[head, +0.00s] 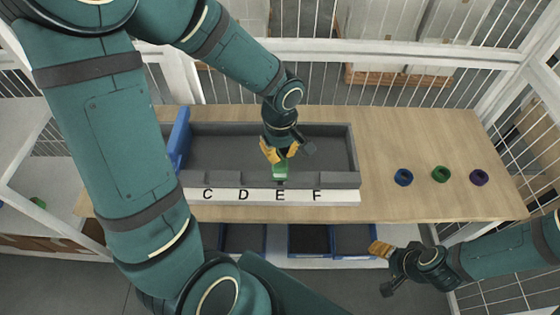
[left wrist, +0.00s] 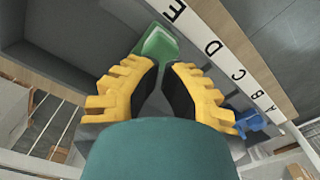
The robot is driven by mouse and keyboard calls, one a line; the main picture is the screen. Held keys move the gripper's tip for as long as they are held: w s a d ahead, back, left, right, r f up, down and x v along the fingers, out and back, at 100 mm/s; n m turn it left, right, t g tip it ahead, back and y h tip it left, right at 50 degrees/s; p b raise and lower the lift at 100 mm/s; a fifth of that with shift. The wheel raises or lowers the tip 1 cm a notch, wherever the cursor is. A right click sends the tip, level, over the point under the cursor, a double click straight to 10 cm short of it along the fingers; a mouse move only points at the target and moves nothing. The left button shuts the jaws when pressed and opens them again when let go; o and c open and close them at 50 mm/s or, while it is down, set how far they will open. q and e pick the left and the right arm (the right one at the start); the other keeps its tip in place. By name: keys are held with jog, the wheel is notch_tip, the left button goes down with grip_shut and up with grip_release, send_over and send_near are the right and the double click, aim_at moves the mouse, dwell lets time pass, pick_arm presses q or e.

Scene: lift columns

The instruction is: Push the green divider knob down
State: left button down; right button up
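The green divider knob (head: 280,171) stands at the front wall of the grey bin above the letter E. It also shows in the left wrist view (left wrist: 158,44), just beyond my fingertips. My left gripper (head: 280,154) is over the bin, pointing down, directly above and behind the knob. Its yellow fingers are apart with a narrow gap and nothing between them, as the left wrist view (left wrist: 162,68) shows. I cannot tell whether a fingertip touches the knob. My right gripper (head: 381,262) is low at the right, in front of the table edge, away from the knob; its opening is unclear.
The grey bin (head: 340,180) sits on a wooden table (head: 430,205). A blue divider (head: 180,140) stands at its left. Blue (head: 403,177), green (head: 440,174) and purple (head: 478,177) rings lie at the right. My left arm hides the bin's front left.

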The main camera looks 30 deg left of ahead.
aim_at(280, 163)
pick_arm(q)
jog(key=shift+f+b, duration=1.25)
jog(key=shift+b, duration=0.1)
pick_arm(e)
jog(key=shift+s+a+f, duration=0.1)
jog(key=shift+s+f, duration=0.05)
jog(key=shift+f, duration=0.55)
jog(key=shift+s+f, duration=0.1)
jog(key=shift+f, duration=0.6)
pick_arm(q)
jog(key=shift+f+b, duration=1.15)
jog(key=shift+b, duration=0.05)
pick_arm(e)
jog(key=shift+s+f, duration=0.2)
jog(key=shift+f, duration=0.4)
jog(key=shift+s+f, duration=0.2)
jog(key=shift+f, duration=0.35)
pick_arm(q)
jog(key=shift+r+p, duration=3.1)
jog(key=shift+r, duration=1.5)
pick_arm(e)
notch_tip(280, 163, up, 6)
pick_arm(q)
jog(key=shift+f, duration=0.1)
